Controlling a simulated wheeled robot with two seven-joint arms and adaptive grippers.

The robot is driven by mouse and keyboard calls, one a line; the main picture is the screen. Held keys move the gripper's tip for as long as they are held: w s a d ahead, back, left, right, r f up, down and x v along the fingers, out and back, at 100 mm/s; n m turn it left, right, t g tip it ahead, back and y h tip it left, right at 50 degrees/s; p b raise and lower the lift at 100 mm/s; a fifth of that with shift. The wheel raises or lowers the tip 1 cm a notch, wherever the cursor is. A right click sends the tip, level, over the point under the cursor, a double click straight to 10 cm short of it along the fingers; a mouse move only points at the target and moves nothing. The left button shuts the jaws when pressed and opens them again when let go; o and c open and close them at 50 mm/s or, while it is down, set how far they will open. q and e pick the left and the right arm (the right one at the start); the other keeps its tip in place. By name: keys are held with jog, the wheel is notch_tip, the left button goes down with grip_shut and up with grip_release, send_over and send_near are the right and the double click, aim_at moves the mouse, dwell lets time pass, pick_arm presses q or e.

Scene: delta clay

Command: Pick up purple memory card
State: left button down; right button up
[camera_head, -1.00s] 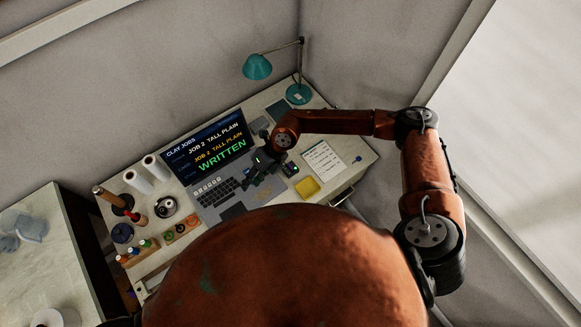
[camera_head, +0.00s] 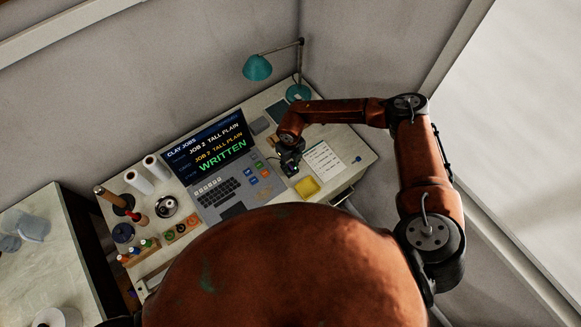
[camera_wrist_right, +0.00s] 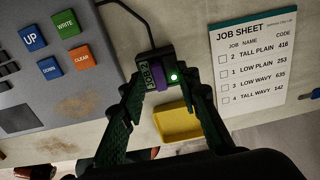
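The purple memory card (camera_wrist_right: 158,76) shows in the right wrist view as a small purple piece at a black reader box (camera_wrist_right: 149,60) with a lit green light. My right gripper (camera_wrist_right: 168,90) points down at the reader. Its two fingers are apart, one on each side of the card and reader, and I see no clear contact with the card. In the head view my right gripper (camera_head: 290,164) is over the desk, right of the keypad, and hides the card. My left gripper is not in view.
A yellow tray (camera_wrist_right: 178,123) lies just beside the reader. A job sheet (camera_wrist_right: 255,60) lies to the right. The grey console (camera_head: 222,193) with coloured buttons is to the left. A teal lamp (camera_head: 257,67) stands behind. A cable runs from the reader.

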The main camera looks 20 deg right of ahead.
jog(key=shift+f, duration=0.1)
grip_shut()
dwell(0.3)
